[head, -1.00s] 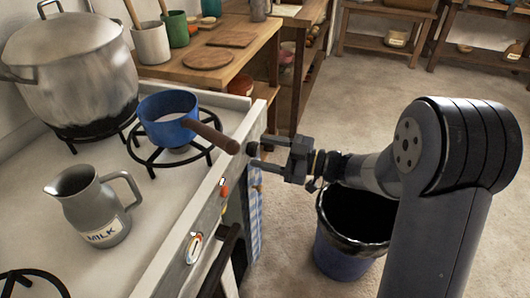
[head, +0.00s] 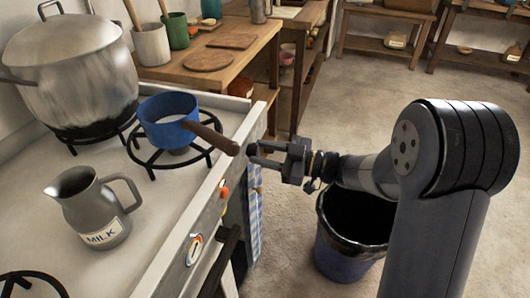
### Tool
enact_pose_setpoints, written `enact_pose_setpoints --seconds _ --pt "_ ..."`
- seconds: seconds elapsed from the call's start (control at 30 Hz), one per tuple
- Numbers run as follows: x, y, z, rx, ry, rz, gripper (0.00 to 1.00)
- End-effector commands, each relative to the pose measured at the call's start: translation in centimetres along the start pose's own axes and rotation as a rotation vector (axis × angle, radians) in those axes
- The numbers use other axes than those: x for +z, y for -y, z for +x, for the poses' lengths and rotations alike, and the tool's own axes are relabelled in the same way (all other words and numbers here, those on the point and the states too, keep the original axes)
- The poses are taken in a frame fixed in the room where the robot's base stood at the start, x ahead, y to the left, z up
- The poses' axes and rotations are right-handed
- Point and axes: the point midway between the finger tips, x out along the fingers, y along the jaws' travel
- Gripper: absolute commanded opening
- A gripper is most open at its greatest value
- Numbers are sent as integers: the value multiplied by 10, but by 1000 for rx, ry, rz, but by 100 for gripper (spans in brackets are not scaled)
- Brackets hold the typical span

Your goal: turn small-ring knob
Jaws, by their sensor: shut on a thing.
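My gripper (head: 262,154) is at the stove's front panel, just beyond the end of the saucepan's handle. It is shut on the small-ring knob (head: 251,150), a small dark knob mostly hidden by the fingers. The blue saucepan (head: 168,124) with something pale inside stands on a black ring (head: 152,163). Its brown handle (head: 216,138) sticks out over the front edge, close to my gripper. No flame is visible under the pan.
A milk jug (head: 90,208) and a big lidded pot (head: 70,70) stand on the stove. An orange-red knob (head: 224,193), a dial (head: 194,249) and a checked towel (head: 255,210) are along the front. A bin (head: 345,258) stands on the floor below my arm.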

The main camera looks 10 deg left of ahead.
Motion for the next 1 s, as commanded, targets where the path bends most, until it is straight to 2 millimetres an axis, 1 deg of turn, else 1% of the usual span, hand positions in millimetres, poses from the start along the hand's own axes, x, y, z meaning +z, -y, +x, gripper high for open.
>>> enact_pose_setpoints --seconds 0.17,0.37,0.57,1.0 --pt "1 1 0 -1 0 -22 12" --pt "2 1 0 -1 0 -113 12" --pt "4 2 0 -1 0 -272 12" --pt "5 2 0 -1 -1 -691 12"
